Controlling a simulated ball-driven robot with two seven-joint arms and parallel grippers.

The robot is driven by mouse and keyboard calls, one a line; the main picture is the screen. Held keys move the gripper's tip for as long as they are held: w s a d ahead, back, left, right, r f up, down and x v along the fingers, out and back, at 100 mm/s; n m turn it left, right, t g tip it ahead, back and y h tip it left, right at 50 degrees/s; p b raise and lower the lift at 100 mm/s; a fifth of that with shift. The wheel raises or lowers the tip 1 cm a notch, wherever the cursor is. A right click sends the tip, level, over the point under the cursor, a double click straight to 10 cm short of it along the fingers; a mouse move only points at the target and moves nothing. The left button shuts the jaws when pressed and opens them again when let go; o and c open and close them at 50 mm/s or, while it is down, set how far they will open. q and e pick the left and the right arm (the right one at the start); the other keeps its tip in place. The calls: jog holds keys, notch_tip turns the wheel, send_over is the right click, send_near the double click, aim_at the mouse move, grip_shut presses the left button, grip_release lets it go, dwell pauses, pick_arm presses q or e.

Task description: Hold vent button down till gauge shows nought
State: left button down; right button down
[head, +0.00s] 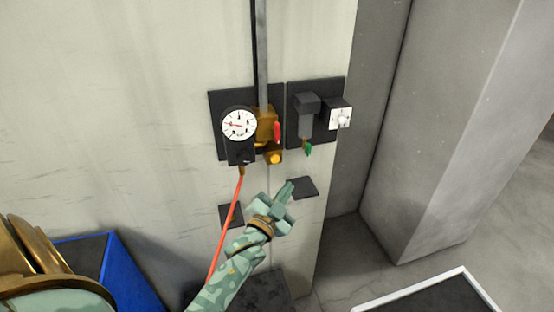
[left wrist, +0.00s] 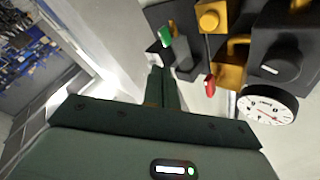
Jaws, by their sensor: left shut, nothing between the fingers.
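The gauge (head: 239,124) has a white round dial with a red needle pointing to the left in the head view; its figures are too small to read. It also shows in the left wrist view (left wrist: 267,108). A round yellow button (head: 275,157), which looks like the vent button, sits low on the brass fitting beside the gauge; it also shows at the top of the left wrist view (left wrist: 210,18). My left gripper (head: 289,188) is shut and empty, below and right of the button and apart from it. My right gripper is in neither view.
A red lever (head: 277,131) sits just above the button. A green-tipped lever (head: 307,148) hangs on the right panel beside a white switch box (head: 340,115). An orange-red hose (head: 226,225) runs down from the gauge. A blue bin (head: 130,275) stands at lower left.

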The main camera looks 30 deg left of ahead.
aim_at(279, 159)
pick_arm(q)
jog(key=w+a+b, duration=0.2)
jog(key=w+a, duration=0.3)
jog(key=a, duration=0.1)
jog(key=shift+w+a+b, duration=0.3)
jog(key=shift+w+a, duration=0.1)
dwell(2.0)
jog(key=shift+w+a, duration=0.25)
jog(key=shift+a, duration=0.05)
jog(key=shift+w+a, duration=0.35)
jog(key=shift+a, duration=0.1)
dwell(2.2)
jog(key=shift+s+d, duration=0.1)
dwell(0.4)
jog(key=shift+s+d+p, duration=0.3)
jog(key=shift+s+d, duration=0.25)
jog(key=shift+d, duration=0.1)
